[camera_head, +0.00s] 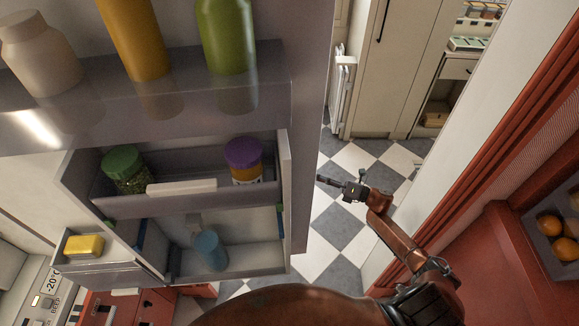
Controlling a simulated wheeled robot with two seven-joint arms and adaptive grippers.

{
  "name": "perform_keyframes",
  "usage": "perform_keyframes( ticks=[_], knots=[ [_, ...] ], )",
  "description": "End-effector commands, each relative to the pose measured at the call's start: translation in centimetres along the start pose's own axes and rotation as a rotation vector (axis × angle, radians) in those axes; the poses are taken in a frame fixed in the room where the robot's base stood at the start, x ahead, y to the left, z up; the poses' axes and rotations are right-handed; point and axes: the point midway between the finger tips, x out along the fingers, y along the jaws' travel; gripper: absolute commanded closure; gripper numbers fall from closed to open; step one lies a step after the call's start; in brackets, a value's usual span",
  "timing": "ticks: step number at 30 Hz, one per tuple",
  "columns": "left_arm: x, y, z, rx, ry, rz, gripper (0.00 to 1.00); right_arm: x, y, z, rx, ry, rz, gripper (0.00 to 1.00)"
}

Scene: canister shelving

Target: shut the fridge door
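The fridge door (307,130) stands open, its inner side facing me on the left and centre. Its upper shelf (272,62) holds a white bottle (40,55), a yellow bottle (137,38) and a green bottle (227,37). Lower bins hold a green-lidded jar (125,170), a purple-lidded jar (243,160) and a blue cup (210,250). My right gripper (328,183) is just right of the door's free edge, over the floor, pointing left. I cannot tell whether it touches the door or how its fingers are set. My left gripper is not in view.
A red frame (480,160) and red panel (470,245) stand close on the right, with oranges (555,224) in a compartment. Checkered floor (340,228) is clear beyond the door. Tall cream cabinets (390,75) stand at the back.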

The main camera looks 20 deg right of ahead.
Motion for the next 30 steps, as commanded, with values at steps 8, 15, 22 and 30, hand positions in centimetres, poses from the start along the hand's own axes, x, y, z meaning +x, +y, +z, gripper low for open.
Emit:
perform_keyframes(
  ticks=[8, 15, 22, 30],
  knots=[
    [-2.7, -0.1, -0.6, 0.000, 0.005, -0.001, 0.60, 0.7, 21.1, 3.0, -0.755, 0.331, 0.518, 0.66],
    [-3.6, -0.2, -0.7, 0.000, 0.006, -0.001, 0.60, 0.5, 24.7, 1.9, -0.892, 0.389, 0.642, 0.66],
    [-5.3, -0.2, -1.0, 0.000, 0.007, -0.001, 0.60, 3.2, 26.1, 0.0, -0.889, 0.387, 0.639, 0.66],
    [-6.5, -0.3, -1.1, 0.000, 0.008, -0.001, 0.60, 5.3, 26.8, -1.7, -0.889, 0.386, 0.636, 0.66]
  ],
)
